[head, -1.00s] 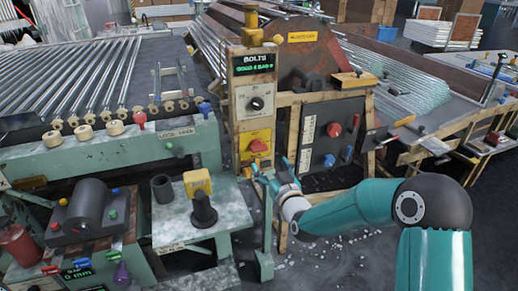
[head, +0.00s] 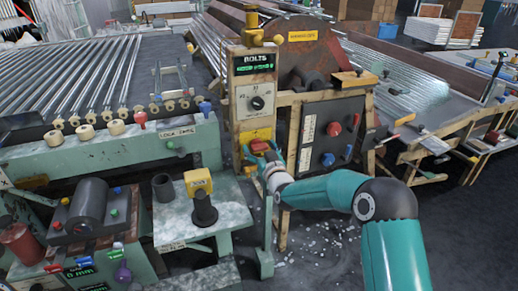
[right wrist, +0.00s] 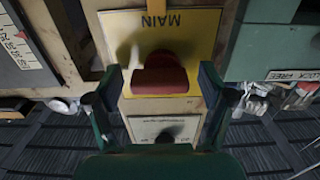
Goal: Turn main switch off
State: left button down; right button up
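The main switch is a red handle (right wrist: 160,75) on a yellow plate (right wrist: 205,28) marked MAIN, which appears upside down in the right wrist view. In the head view the yellow plate (head: 256,134) is low on the wooden post, and the red handle (head: 260,145) is partly covered by my gripper. My right gripper (right wrist: 160,72) is open, with one finger on each side of the handle and a gap visible on both sides. It also shows in the head view (head: 257,152) in front of the plate. My left gripper is not in view.
Above the switch are a black rotary knob (head: 257,102) and a green-lit BOLTS display (head: 254,65). A dark panel (head: 345,115) with red and blue knobs stands to the right. A green bench (head: 175,240) with a black peg stands in front to the left.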

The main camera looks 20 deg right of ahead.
jog(key=c, duration=1.1)
jog(key=shift+o, duration=0.2)
jog(key=shift+a, duration=0.1)
